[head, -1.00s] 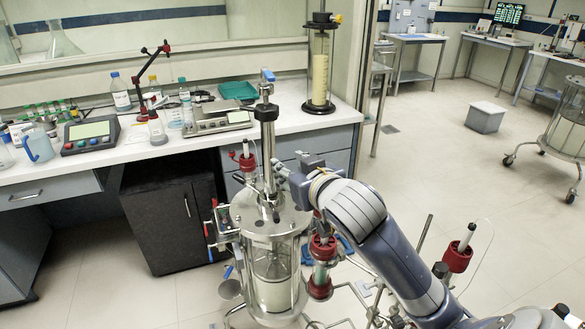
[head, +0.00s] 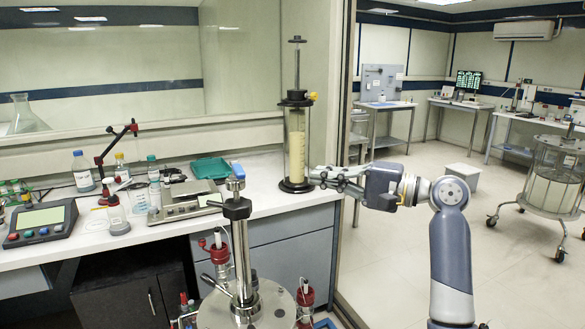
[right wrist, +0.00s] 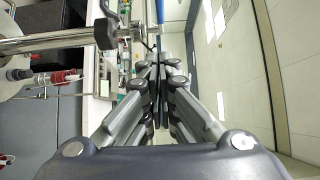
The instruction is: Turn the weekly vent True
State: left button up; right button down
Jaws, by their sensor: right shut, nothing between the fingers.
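A steel column (head: 246,300) stands upright at the front of the head view. A valve with a blue lever (head: 237,171) tops its shaft. I take this for the vent, but no label can be read. The blue lever also shows in the right wrist view (right wrist: 160,12), beyond the fingertips. My right gripper (head: 314,175) is shut and empty, pointing left. In the head view it lies to the right of the valve, apart from it. It also shows in the right wrist view (right wrist: 160,66). My left gripper is out of view.
A bench (head: 262,208) behind the column holds a balance (head: 185,203), bottles and a green tray (head: 210,168). A glass column with yellow packing (head: 296,148) stands at its right end, behind my right gripper. The floor (head: 385,255) to the right is largely clear.

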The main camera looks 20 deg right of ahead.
aim_at(237, 174)
pick_arm(q)
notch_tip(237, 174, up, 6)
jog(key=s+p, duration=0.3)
jog(key=p, duration=0.3)
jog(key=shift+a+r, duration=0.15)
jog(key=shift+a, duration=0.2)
pick_arm(e)
jog(key=s+a+x, duration=0.2)
jog(key=x, duration=1)
jog(key=shift+w+a, duration=0.25)
jog(key=shift+a, duration=0.2)
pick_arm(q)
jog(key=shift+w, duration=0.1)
pick_arm(e)
jog(key=shift+a+r, duration=0.1)
